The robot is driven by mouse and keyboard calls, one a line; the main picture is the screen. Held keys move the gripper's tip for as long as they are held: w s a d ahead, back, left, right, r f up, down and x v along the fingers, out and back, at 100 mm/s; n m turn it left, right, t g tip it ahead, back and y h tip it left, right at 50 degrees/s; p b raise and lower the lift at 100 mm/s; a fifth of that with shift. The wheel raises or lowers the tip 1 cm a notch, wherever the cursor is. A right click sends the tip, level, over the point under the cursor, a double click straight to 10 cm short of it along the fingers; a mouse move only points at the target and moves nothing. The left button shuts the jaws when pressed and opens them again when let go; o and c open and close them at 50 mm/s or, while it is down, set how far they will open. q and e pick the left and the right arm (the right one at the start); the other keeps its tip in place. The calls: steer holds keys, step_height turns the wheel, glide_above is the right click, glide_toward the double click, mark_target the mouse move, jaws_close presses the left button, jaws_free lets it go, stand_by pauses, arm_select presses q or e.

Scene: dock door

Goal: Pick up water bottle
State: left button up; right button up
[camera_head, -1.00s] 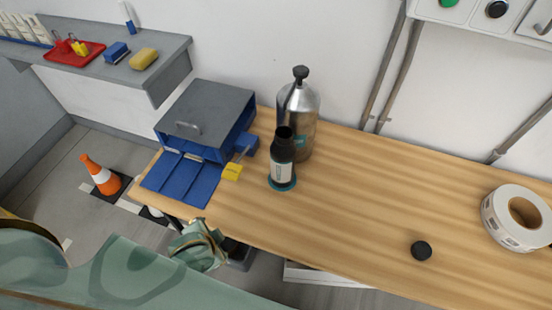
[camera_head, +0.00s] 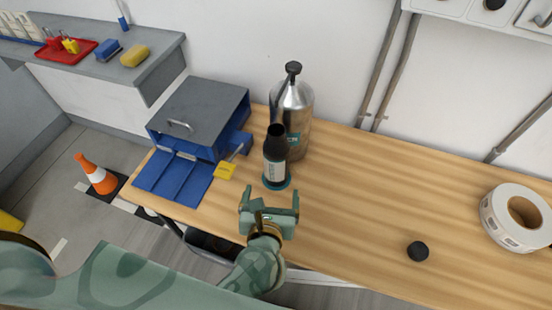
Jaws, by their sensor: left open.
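A dark bottle (camera_head: 274,160) with a grey label and a teal base stands upright on the wooden table (camera_head: 350,210). Behind it, partly covered by it, stands a larger silver metal bottle (camera_head: 294,105) with a black cap. I cannot tell for certain which is the water bottle. My left gripper (camera_head: 270,196) is open and empty at the table's front edge. Its two fingers point towards the dark bottle, just in front of its base, and appear apart from it. My right gripper is not in view.
A grey and blue box (camera_head: 205,105) with its blue flap down stands left of the bottles. A black round piece (camera_head: 418,251) and a white roll (camera_head: 500,215) lie to the right. The table's middle is clear.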

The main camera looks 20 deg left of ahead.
mark_target(275, 168)
arm_select(q)
steer(key=x, duration=0.3)
steer(key=b+x, duration=0.1)
steer(key=x, duration=0.6)
steer(key=shift+s+a+f+b, duration=0.1)
steer(key=shift+f+b, duration=0.2)
steer(key=shift+b, duration=0.1)
steer(key=x, duration=0.3)
steer(key=b+x, duration=0.1)
steer(key=x, duration=0.2)
steer(key=shift+w+a+r, duration=0.1)
steer(key=shift+w+r, duration=0.1)
steer(key=shift+r, duration=0.1)
steer(key=c, duration=1.3)
steer(key=shift+r, duration=0.1)
